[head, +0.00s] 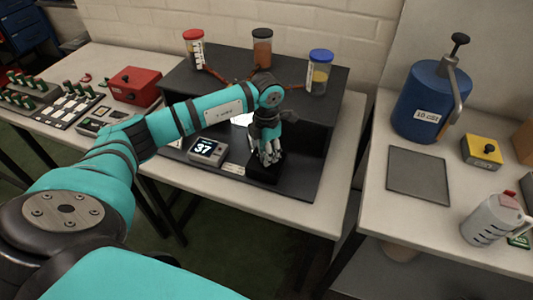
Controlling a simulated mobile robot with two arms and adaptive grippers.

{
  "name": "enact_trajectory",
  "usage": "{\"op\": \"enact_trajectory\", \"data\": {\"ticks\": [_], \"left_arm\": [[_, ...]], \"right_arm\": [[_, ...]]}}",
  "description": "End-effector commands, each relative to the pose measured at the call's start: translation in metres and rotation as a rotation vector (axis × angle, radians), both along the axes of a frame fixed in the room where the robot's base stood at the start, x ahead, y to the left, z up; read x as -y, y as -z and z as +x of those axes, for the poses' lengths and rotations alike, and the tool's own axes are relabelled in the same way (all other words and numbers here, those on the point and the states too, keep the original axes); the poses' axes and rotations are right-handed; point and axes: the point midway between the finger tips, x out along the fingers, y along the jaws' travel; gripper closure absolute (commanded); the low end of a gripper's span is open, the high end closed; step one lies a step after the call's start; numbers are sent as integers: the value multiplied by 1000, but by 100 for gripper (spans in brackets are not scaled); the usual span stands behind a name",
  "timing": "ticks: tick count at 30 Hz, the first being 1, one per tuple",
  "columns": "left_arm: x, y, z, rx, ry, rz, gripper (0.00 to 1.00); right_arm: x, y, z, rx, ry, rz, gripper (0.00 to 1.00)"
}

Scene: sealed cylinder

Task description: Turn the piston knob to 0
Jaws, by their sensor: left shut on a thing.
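My left gripper (267,158) points down at a small black block (262,173) at the front right of the black apparatus. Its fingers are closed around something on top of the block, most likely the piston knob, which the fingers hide. A small grey display box (206,151) to the left of the gripper reads 37. The black apparatus (325,100) stands behind, with a bright white patch partly hidden by my arm. My right gripper is not in view.
Jars with red (194,48), black (262,47) and blue (320,70) lids stand on the apparatus. A red box (134,86) sits to its left. The right table holds a blue tank (431,102), a dark mat (418,172), a yellow box (481,151) and a jug (493,220).

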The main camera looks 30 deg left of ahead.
Motion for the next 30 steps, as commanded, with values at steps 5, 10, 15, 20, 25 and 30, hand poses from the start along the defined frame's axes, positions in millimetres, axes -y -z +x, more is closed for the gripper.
{"op": "enact_trajectory", "data": {"ticks": [5, 10, 15, 20, 25, 30], "left_arm": [[-1, 0, 1, 3, -100, 1, 100], [-1, -1, 1, 3, -161, 1, 100], [-1, -1, 1, 3, -190, 1, 100], [-1, -1, 1, 3, -198, 1, 100], [-1, -2, 1, 3, -198, 1, 100], [-1, -2, 1, 3, -197, 1, 59]], "right_arm": [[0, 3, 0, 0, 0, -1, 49], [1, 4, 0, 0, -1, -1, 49], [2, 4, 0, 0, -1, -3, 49], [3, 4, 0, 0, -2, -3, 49], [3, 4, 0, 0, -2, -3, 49], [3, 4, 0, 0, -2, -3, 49]]}}
